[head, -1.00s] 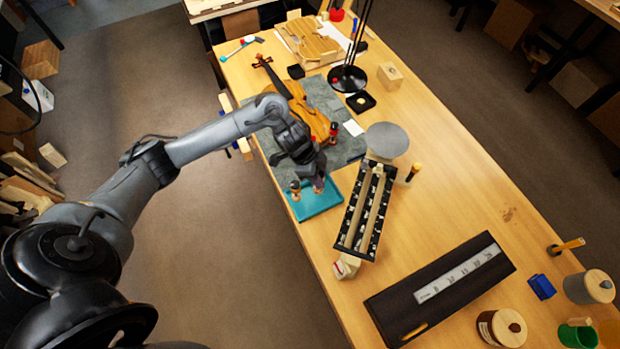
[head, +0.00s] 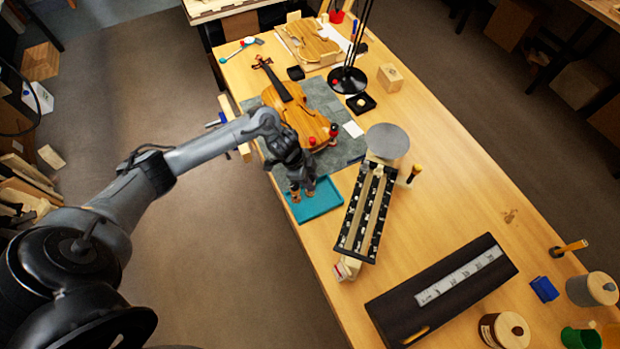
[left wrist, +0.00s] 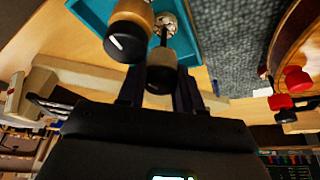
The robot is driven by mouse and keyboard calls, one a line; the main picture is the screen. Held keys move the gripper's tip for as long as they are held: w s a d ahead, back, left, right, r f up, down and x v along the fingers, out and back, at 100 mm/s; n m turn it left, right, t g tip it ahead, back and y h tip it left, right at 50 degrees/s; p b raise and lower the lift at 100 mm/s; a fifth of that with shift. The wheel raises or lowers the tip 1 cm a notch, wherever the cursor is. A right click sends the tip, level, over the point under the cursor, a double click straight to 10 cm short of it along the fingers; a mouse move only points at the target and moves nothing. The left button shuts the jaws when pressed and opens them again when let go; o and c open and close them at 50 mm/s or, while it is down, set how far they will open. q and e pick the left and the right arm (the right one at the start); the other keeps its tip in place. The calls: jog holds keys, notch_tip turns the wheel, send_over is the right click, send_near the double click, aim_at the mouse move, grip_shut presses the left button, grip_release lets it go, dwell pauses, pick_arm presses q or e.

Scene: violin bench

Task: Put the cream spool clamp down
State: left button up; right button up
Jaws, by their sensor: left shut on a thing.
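My left gripper (head: 302,188) is over the teal tray (head: 325,204) at the bench's left edge, pointing down. In the left wrist view it is shut on the cream spool clamp (left wrist: 162,76), whose dark end faces the camera between the fingers. A second spool clamp (left wrist: 129,32) with a wooden body and a dark end stands close beside it, over the teal tray (left wrist: 90,12). Whether the held clamp touches the tray floor is hidden. My right gripper is not in view.
The violin (head: 298,108) lies on the grey mat (head: 345,150) just behind the tray, with red-ended clamps (head: 333,131) at its near end. A black rack (head: 367,212) stands close right of the tray. A dark case (head: 440,290) is nearer.

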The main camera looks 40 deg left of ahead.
pick_arm(q)
jog(key=shift+f, duration=0.1)
jog(key=o, duration=1.1)
jog(key=shift+c, duration=0.2)
jog(key=p+v, duration=0.1)
jog(key=v, duration=1)
jog(key=s+d+f+t, duration=0.15)
jog(key=d+t, duration=0.35)
jog(key=d, duration=1.2)
jog(key=s+a+n+g+y, duration=0.1)
jog(key=s+n, duration=0.3)
jog(key=s, duration=0.4)
jog(key=s+a+r+n+g+y, duration=0.1)
jog(key=s+a+n+g+y, duration=0.1)
jog(key=s+n, duration=0.3)
jog(key=s+g, duration=0.1)
jog(key=s, duration=0.3)
jog(key=shift+r+y, duration=0.25)
jog(key=shift+y, duration=0.05)
